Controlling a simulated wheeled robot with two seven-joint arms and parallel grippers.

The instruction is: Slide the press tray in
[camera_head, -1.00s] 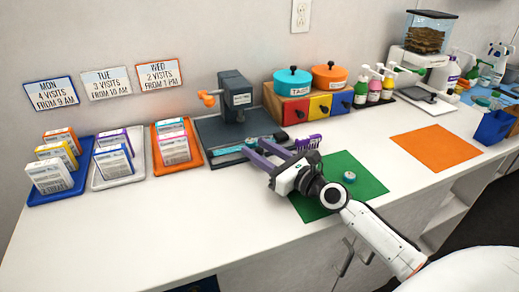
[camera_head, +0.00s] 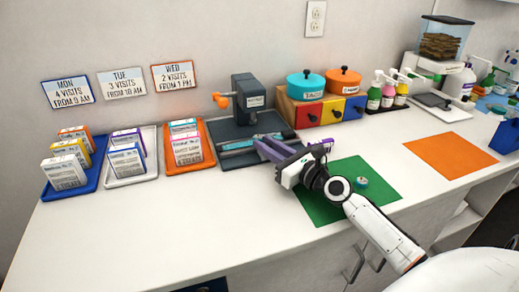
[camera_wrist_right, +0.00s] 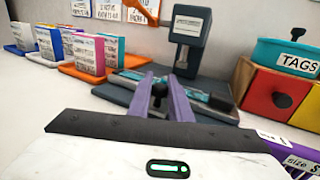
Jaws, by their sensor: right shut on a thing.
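The press (camera_head: 247,98) is a dark grey upright with an orange knob, standing on a dark base at the back of the counter. Its tray (camera_head: 238,146) shows as a flat piece with teal in it, lying across the front of the base; it also shows in the right wrist view (camera_wrist_right: 207,98). My right gripper (camera_head: 266,147), with purple fingers, is at the tray's front. In the right wrist view its fingers (camera_wrist_right: 166,92) are close together around a small black knob at the tray's front. The fingers hide part of the tray. My left gripper is not in view.
Blue, white and orange trays (camera_head: 208,160) with upright boxes stand left of the press. A drawer box (camera_head: 310,113) with two pots stands right of it. A green mat (camera_head: 375,185) with a small round item lies under my right arm. The front left counter is clear.

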